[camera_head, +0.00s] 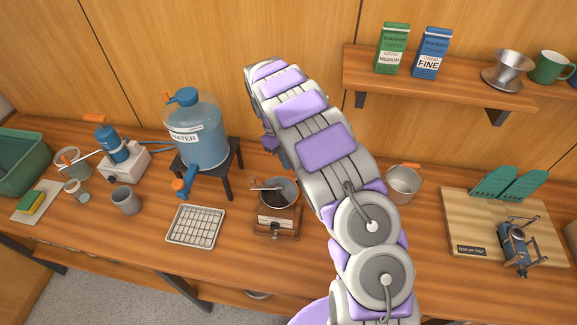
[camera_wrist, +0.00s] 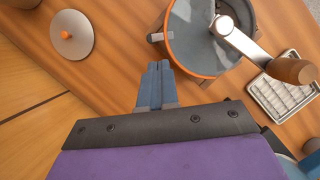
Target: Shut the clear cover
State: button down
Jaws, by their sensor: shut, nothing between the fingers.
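The coffee grinder (camera_head: 277,222) stands on the counter near the middle, a wooden box with a round hopper and a crank. Dark contents show in the hopper in the head view. In the wrist view, the hopper's orange rim (camera_wrist: 205,74) surrounds a grey, glassy surface, which looks like the clear cover (camera_wrist: 190,40); its exact angle is hard to tell.
The crank's wooden knob (camera_wrist: 292,70) reaches out over a white grid tray (camera_head: 195,227). A water jug (camera_head: 197,130) on a dark stand is left of the grinder. A grey disc with an orange knob (camera_wrist: 72,35) lies left of my fingers.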

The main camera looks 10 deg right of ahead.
jog(key=p+v, duration=0.5)
jog(key=v, duration=0.9)
jog(key=shift+r, duration=0.3)
